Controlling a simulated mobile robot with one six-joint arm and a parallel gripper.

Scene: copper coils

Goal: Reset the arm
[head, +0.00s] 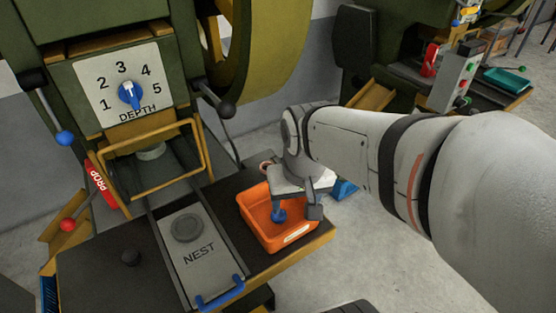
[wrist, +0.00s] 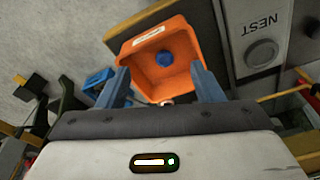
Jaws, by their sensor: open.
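My gripper (head: 295,205) is over the right part of the orange bin (head: 250,222) on the dark bench of the press. In the wrist view my gripper (wrist: 160,69) has its two blue-grey fingers spread wide with nothing held between them. The orange bin (wrist: 128,48) lies beyond the fingertips there. A blue round thing (wrist: 165,59) sits inside the bin; it also shows in the head view (head: 278,214), partly beside the gripper. My arm reaches in from the right. The gripper hides part of the bin's far side.
Left of the bin is the NEST plate (head: 202,262) with a grey disc and blue handle. The yellow guard frame (head: 150,153), red PROP bar (head: 101,183) and DEPTH dial (head: 129,95) are on the press. A lever (head: 226,108) stands near my wrist. Open floor lies right.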

